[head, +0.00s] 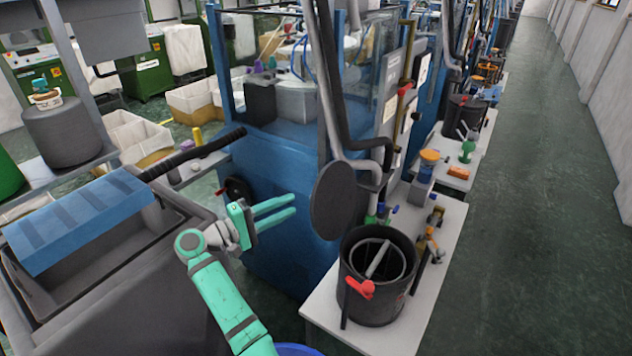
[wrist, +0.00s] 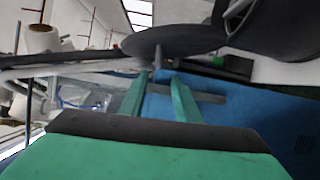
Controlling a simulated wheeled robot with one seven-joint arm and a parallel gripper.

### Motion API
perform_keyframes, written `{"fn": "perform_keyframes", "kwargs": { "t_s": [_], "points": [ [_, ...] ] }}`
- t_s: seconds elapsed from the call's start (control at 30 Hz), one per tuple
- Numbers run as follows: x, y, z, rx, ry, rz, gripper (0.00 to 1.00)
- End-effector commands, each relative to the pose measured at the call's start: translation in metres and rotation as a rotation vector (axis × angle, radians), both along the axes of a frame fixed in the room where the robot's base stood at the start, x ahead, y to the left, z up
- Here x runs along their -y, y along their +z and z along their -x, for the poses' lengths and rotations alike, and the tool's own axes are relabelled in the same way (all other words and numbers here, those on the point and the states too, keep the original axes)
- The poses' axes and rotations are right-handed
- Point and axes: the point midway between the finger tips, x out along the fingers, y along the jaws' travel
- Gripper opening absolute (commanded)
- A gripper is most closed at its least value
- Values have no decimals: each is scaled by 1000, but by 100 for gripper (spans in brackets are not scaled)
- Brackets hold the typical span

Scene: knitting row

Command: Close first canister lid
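The first canister (head: 376,290) is a dark, open-topped cylinder on a white table. Its round dark lid (head: 332,200) stands upright at the canister's left side, so the canister is open. The lid also shows in the wrist view (wrist: 180,40) as a wide dark disc beyond the fingertips. My gripper (head: 294,205) has two green fingers, parted and empty, pointing right toward the lid with a gap between. In the wrist view, my gripper (wrist: 158,76) shows both fingers apart just below the lid's edge. Contact with the lid cannot be seen.
A blue machine cabinet (head: 285,170) stands behind my gripper. Inside the canister is a grey ring-shaped part; a red clamp (head: 361,288) sits on its front. The white table (head: 335,310) has free room at its front. The floor aisle (head: 530,200) at right is clear.

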Motion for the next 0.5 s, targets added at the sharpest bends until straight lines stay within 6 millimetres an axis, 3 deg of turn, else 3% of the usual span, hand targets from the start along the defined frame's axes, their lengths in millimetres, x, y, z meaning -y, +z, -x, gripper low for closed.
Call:
{"fn": "perform_keyframes", "kwargs": {
  "t_s": [0.17,0.5],
  "points": [
    [13,1,-8,1,-3,1,29],
    [62,1,-41,-1,-2,1,29]
  ]
}}
